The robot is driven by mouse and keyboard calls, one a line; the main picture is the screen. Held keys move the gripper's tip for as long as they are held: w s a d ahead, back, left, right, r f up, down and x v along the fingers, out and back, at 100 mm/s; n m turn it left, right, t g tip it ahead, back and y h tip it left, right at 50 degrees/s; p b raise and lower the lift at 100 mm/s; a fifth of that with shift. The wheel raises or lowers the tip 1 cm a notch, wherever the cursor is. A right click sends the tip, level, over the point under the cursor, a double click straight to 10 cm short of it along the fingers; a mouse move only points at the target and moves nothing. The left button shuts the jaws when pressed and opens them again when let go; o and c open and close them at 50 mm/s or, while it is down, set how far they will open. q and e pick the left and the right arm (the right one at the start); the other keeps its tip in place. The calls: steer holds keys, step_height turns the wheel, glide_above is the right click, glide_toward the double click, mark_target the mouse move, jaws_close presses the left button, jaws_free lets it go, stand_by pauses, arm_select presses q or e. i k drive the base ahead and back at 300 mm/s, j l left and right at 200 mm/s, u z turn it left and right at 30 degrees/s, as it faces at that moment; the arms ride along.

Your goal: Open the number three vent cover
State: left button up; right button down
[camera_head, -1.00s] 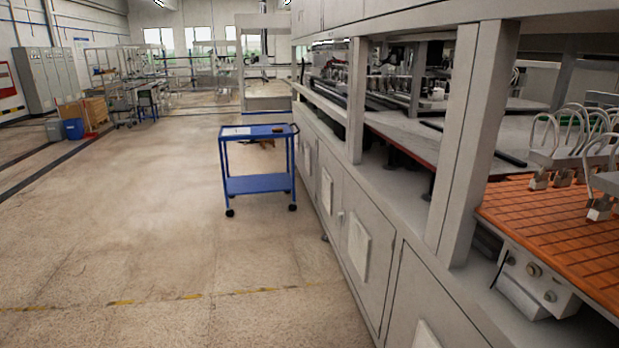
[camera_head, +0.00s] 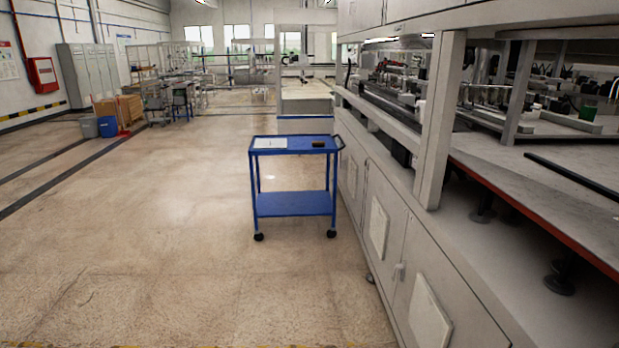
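Pale square vent covers sit on the grey cabinet doors along the low side of the machine on the right. The nearest cover (camera_head: 429,314) is at the bottom right, a second cover (camera_head: 378,229) is farther along, and a third cover (camera_head: 352,178) is farther still, partly behind the cart's handle side. They look closed flat against the doors. I see no readable numbers, so I cannot tell which is number three. Neither of my grippers shows in the head view.
A blue two-shelf cart (camera_head: 293,204) stands close to the cabinets ahead, with a paper and a dark object on top. The floor (camera_head: 180,240) to the left is clear. A blue bin (camera_head: 107,126) and lockers (camera_head: 85,75) stand far left.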

mark_target(379, 219)
steer(key=i+z, duration=0.15)
steer(key=i, duration=0.35)
steer(key=i+j+z, duration=0.15)
steer(key=i, duration=0.4)
steer(key=i+j+z, duration=0.15)
steer(key=i, duration=0.35)
steer(key=i+j+z, duration=1.25)
steer(key=i+j, duration=0.05)
